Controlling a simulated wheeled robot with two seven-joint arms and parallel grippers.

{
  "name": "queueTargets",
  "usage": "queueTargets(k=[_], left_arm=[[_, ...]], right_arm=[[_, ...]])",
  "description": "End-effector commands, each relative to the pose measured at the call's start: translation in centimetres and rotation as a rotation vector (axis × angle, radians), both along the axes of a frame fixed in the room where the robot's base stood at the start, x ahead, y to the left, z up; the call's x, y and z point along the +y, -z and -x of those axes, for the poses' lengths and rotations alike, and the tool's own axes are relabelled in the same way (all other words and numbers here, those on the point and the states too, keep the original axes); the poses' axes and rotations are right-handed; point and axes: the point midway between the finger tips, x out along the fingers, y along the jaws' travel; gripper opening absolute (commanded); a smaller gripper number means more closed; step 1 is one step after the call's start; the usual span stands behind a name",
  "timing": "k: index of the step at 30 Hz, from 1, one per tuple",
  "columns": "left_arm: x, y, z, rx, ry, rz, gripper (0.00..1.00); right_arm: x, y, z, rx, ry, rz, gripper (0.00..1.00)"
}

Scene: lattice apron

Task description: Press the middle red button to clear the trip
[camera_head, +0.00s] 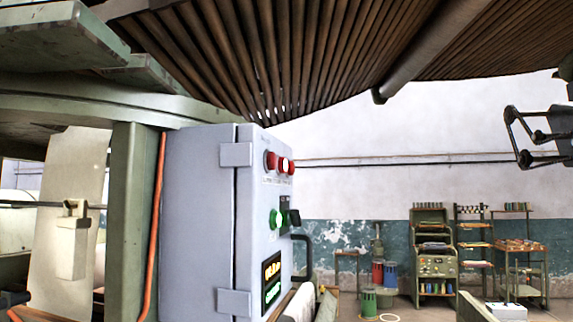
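A pale grey control box (205,220) stands left of centre, its button face turned right and seen at a steep angle. A row of red buttons sits near the top of that face. The near red button (270,160) is largest, the middle red button (283,165) is just beyond it, and the far red button (291,168) is smallest. My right gripper (517,137) is at the right edge, far from the buttons in the picture, with its dark fingers apart and nothing between them. My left gripper is not in view.
Below the red buttons are green buttons (273,218), a black switch (293,217) and a lit display (271,280). A dark handle (303,257) juts out beside the box. Brown slats hang overhead. Shelves (433,255) stand at the far wall. Open air lies between box and gripper.

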Motion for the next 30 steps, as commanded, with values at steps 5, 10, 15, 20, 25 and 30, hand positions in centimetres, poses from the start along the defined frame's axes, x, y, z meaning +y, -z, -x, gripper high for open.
queueTargets(k=[5,10,15,20,25,30], left_arm=[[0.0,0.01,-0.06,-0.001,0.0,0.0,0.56],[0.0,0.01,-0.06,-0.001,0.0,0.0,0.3],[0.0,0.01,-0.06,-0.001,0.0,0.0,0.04],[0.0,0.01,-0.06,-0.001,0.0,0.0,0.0],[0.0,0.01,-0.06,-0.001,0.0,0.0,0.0],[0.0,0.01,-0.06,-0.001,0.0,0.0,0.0]], right_arm=[[-0.01,0.01,-0.07,-0.002,0.001,0.0,1.0],[-0.01,0.01,-0.07,-0.002,0.001,0.0,1.0],[0.0,0.01,-0.07,-0.002,0.001,0.0,1.0],[0.0,0.01,-0.07,-0.002,0.001,0.0,1.0],[0.0,0.01,-0.07,-0.002,0.001,0.0,1.0],[0.0,0.01,-0.06,-0.001,0.0,0.0,1.0]])
